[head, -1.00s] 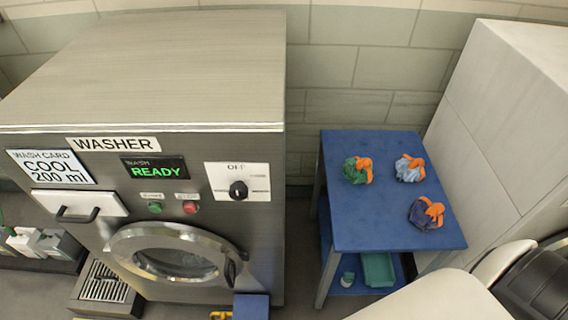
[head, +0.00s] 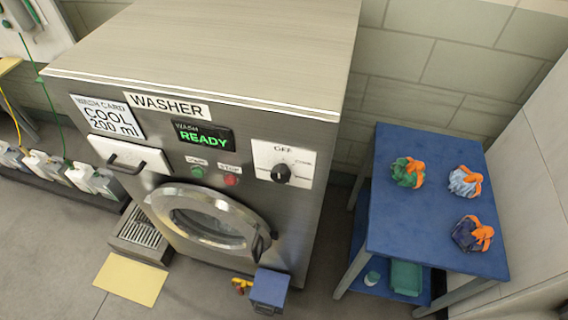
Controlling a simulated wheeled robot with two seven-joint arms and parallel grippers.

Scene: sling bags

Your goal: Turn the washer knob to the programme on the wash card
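The steel washer (head: 270,60) stands at the centre left of the head view. Its wash card (head: 107,117), at the upper left of the front, reads "COOL 200 ml". The knob's pointer direction is hard to make out. The display (head: 203,137) reads "WASH READY". The round door (head: 208,218) looks shut. Neither gripper is in view.
A blue table (head: 425,215) with several sling bags, one of them green and orange (head: 407,172), stands right of the washer. A small blue box (head: 269,288) is below the door. A yellow mat (head: 131,279) lies on the floor. Bottles (head: 95,180) line the left.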

